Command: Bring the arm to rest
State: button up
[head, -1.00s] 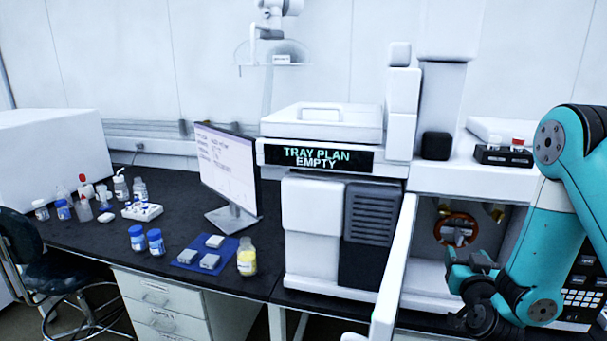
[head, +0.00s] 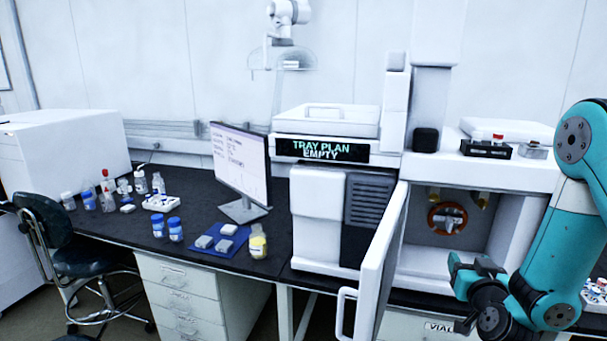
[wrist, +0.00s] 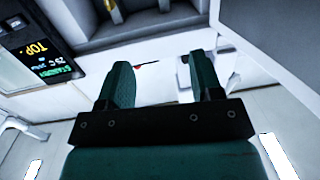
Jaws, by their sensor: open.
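My arm (head: 560,240) is teal and bent at the right side of the head view. My gripper (head: 478,266) is in front of the open oven-like compartment (head: 415,262) of the instrument, apart from it. In the wrist view my gripper (wrist: 160,78) shows two teal fingers spread apart, with nothing held between them. A white compartment wall and a display panel (wrist: 45,55) lie beyond the fingers there.
The open white door (head: 376,275) stands out left of my gripper. Bottles, a blue mat (head: 208,252) and a monitor (head: 240,170) occupy the black bench. A chair (head: 75,250) stands at far left.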

jog(key=s+a+r+n+g+y, duration=0.3)
jog(key=s+a+n+g+y, duration=0.15)
jog(key=a+g, duration=0.25)
jog(key=s+d+r+m+g, duration=0.1)
jog(key=s+r+m+g, duration=0.15)
jog(key=s+g, duration=0.85)
jog(key=s+a+r+n+y, duration=0.1)
jog(key=s+a+r+n, duration=0.3)
jog(key=s+a, duration=0.3)
jog(key=s+a+r+n+t+y, duration=0.1)
jog(key=s+a+r+n+y, duration=0.1)
jog(key=s+a, duration=0.5)
notch_tip(320, 180, up, 2)
jog(key=shift+s+a+n, duration=0.2)
jog(key=shift+s+n, duration=0.3)
jog(key=shift+n, duration=0.4)
jog(key=shift+w+d, duration=0.1)
jog(key=shift+d, duration=0.05)
